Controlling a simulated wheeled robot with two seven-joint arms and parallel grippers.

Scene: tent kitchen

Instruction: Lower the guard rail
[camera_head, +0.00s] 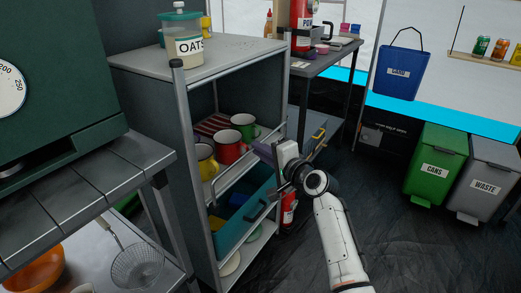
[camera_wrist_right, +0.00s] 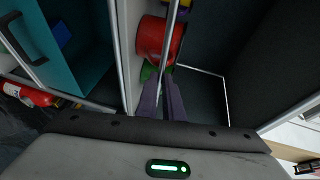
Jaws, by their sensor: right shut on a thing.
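The guard rail (camera_head: 233,168) is a thin light metal bar across the open front of the mug shelf in the grey rack (camera_head: 200,118). It also shows in the right wrist view (camera_wrist_right: 171,32), running down between my fingers. My right gripper (camera_head: 262,152) is at the rail's right part, its purple fingers close together around the bar; they also show in the right wrist view (camera_wrist_right: 164,82). The red mug (camera_head: 229,149), yellow mug (camera_head: 207,165) and green mug (camera_head: 244,124) stand behind the rail. My left gripper is not in view.
A teal drawer (camera_head: 238,228) with a dark handle sits below the mug shelf. A fire extinguisher (camera_head: 289,209) stands beside the rack. An oats jar (camera_head: 182,42) stands on top. Open floor lies right, before the green bin (camera_head: 436,160) and grey bin (camera_head: 488,180).

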